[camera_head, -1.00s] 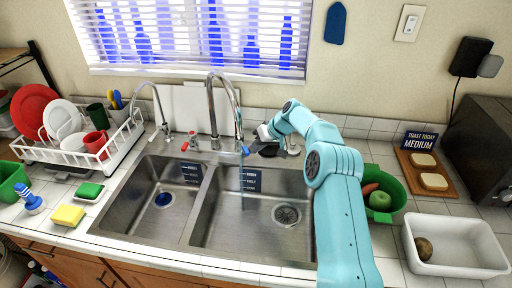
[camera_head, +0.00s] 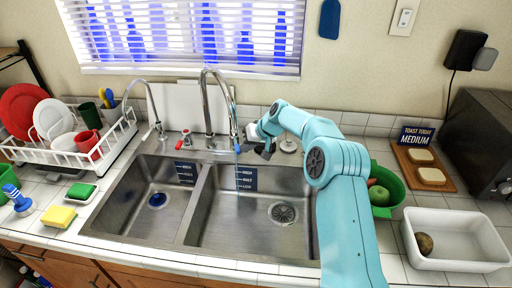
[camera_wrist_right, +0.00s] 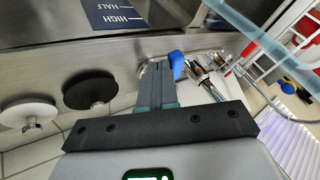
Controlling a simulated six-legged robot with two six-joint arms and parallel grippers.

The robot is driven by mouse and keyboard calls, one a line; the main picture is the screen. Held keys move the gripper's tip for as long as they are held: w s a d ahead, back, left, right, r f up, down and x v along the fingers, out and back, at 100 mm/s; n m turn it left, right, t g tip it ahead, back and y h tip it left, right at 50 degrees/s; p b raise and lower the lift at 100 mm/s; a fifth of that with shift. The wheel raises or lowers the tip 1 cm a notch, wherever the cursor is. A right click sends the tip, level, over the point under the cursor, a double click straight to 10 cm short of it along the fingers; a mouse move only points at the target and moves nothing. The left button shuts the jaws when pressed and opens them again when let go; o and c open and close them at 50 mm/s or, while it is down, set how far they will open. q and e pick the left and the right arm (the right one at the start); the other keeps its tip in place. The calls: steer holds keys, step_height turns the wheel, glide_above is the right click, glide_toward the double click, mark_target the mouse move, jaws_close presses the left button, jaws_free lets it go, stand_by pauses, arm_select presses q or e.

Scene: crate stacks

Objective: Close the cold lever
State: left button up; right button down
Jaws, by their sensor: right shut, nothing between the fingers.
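The blue cold lever (camera_head: 237,147) is at the right of the faucet base behind the sink. In the right wrist view the blue lever (camera_wrist_right: 178,64) shows just beyond and beside the fingertips; I cannot tell whether they touch it. My right gripper (camera_head: 254,138) is just right of the lever in the head view. Its fingers (camera_wrist_right: 158,80) are together and empty in the wrist view. The red lever (camera_head: 184,141) is on the left of the tall faucet (camera_head: 208,100). My left gripper is not in view.
The double sink (camera_head: 260,215) lies in front, its basins empty. A dish rack (camera_head: 125,130) is at left. A green bowl (camera_head: 395,190), white bin (camera_head: 455,215) and toast board (camera_head: 450,185) are at right. A black disc (camera_wrist_right: 88,88) sits near the gripper.

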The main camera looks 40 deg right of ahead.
mark_target(238, 151)
steer(key=shift+w+a+f+m+b, duration=0.1)
steer(key=shift+w+a+m+b, duration=0.1)
steer(key=shift+a+b, duration=0.3)
steer(key=shift+w+a+m+b, duration=0.2)
steer(key=shift+a+b, duration=0.05)
steer(key=shift+a, duration=0.45)
steer(key=shift+w+a, duration=0.1)
steer(key=shift+a, duration=0.3)
